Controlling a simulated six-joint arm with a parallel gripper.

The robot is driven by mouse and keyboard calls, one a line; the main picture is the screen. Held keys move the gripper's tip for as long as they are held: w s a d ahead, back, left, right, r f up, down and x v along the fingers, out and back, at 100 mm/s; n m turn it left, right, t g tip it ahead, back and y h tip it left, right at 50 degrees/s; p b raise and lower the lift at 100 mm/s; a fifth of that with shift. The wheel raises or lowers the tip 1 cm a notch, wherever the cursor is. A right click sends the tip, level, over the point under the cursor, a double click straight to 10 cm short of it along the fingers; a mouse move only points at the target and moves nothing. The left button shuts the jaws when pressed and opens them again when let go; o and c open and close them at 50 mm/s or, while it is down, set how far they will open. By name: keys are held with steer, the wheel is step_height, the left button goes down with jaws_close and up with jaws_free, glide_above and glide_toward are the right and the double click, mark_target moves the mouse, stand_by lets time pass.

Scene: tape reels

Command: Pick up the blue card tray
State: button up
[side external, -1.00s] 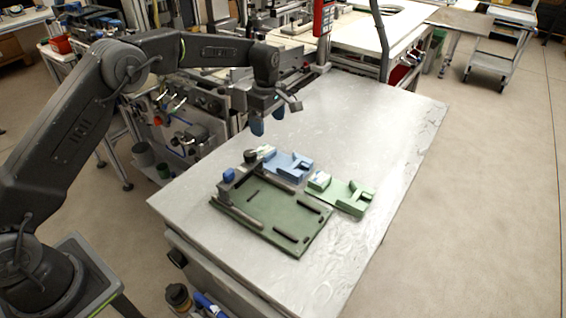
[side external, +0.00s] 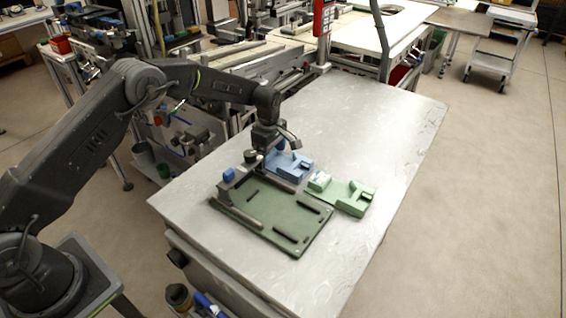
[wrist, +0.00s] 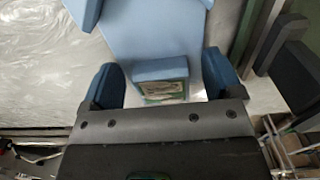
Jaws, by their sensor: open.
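The blue card tray (side external: 297,163) lies on the metal table behind the green fixture plate. In the wrist view the tray (wrist: 152,28) fills the top middle. Its raised blue end block (wrist: 160,68) has a small green and white card face at its lower edge. My gripper (side external: 263,153) is low at the tray's left end. In the wrist view my open gripper (wrist: 164,80) has one blue-padded finger on each side of the end block, with gaps showing on both sides. In the side view the fingertips and that end of the tray are largely hidden.
The green fixture plate (side external: 262,222) with dark bars and a blue block (side external: 229,174) is just in front of my gripper. A dark round knob (side external: 250,156) stands close by. A green tray (side external: 352,197) lies to the right. The table's right side (side external: 390,130) is clear.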

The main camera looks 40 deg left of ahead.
steer(key=c, duration=1.1)
steer(key=shift+r, duration=0.1)
